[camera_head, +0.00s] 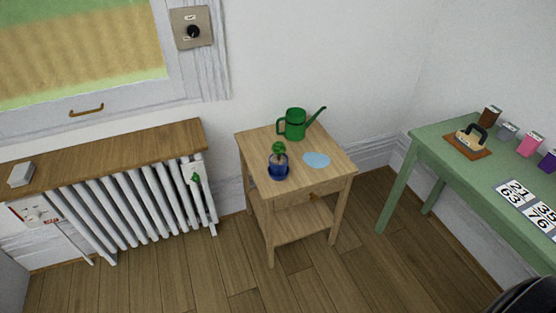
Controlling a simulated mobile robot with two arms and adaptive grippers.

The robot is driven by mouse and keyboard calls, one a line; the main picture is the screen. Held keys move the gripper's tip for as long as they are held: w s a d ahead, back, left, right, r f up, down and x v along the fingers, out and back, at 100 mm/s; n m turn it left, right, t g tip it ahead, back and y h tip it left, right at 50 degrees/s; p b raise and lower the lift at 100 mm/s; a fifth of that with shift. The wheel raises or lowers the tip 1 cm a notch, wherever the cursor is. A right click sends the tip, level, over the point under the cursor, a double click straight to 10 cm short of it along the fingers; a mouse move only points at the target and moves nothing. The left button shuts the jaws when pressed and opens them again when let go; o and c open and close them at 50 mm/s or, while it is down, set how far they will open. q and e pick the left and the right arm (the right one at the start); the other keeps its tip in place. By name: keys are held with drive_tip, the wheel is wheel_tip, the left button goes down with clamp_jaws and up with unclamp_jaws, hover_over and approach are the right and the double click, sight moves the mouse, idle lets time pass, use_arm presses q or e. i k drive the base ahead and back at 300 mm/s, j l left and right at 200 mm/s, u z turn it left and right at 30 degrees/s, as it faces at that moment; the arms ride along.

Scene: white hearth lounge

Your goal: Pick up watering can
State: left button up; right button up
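The green watering can (294,125) stands upright at the back of a small wooden side table (330,169). Its spout points up to the right and its handle is on the left. A blue pot with a small green plant (278,165) stands in front of it, a little to the left. A flat light-blue patch (316,160) lies on the tabletop to the right of the pot. Neither of my grippers shows in the head view.
A radiator (140,205) with a wooden shelf (110,157) stands left of the table. A green table (440,161) on the right holds a stamp-like tool (470,140), small coloured blocks and number cards (516,193). Bare wooden floor (200,275) lies in front. A dark rounded shape is at the bottom right corner.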

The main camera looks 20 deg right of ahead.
sight(297, 126)
drive_tip(key=i+l, duration=0.35)
drive_tip(key=l, duration=0.15)
drive_tip(key=i+l, duration=0.35)
drive_tip(key=l+z, duration=0.05)
drive_tip(key=l, duration=0.05)
